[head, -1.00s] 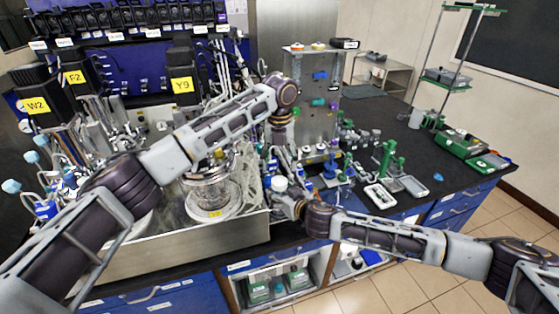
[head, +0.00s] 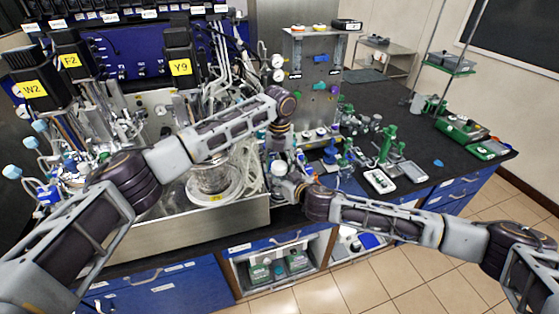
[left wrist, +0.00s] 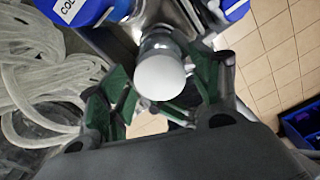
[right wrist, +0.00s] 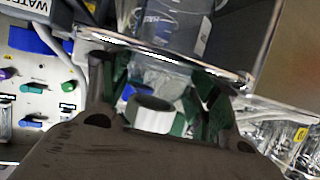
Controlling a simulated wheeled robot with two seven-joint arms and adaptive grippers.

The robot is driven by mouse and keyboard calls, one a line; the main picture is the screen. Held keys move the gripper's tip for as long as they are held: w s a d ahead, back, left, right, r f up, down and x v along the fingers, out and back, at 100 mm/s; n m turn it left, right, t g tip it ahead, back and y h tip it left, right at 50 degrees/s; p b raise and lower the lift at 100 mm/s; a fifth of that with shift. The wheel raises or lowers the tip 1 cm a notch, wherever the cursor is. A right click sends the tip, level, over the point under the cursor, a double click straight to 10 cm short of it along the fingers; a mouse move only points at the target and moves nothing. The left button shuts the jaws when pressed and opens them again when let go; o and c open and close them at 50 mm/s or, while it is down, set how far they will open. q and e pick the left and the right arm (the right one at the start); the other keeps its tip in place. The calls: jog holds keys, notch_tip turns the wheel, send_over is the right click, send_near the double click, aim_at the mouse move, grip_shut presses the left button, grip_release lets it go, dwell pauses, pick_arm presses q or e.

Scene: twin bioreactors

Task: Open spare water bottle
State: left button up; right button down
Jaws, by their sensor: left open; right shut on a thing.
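The spare water bottle's white cap (head: 279,169) shows in the head view just below my left gripper (head: 281,145). In the left wrist view the round cap (left wrist: 160,77) lies between the green-padded fingers of my left gripper (left wrist: 162,88), which are open around it. My right gripper (head: 285,185) is shut on the bottle below the cap. In the right wrist view a white cap-like ring (right wrist: 152,113) shows between the fingers of my right gripper (right wrist: 160,100). The bottle's body is mostly hidden by the grippers.
A glass reactor vessel (head: 212,178) stands in a steel tray (head: 185,232) to the left, with pale coiled tubing beside it. A steel panel (head: 316,75) with knobs stands behind. Green stands and small instruments (head: 380,180) sit on the black bench to the right.

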pick_arm(q)
jog(key=c, duration=1.1)
jog(key=shift+n, duration=0.3)
jog(key=shift+n, duration=1.5)
jog(key=o, duration=1.1)
jog(key=shift+o, duration=0.2)
jog(key=shift+r, duration=0.1)
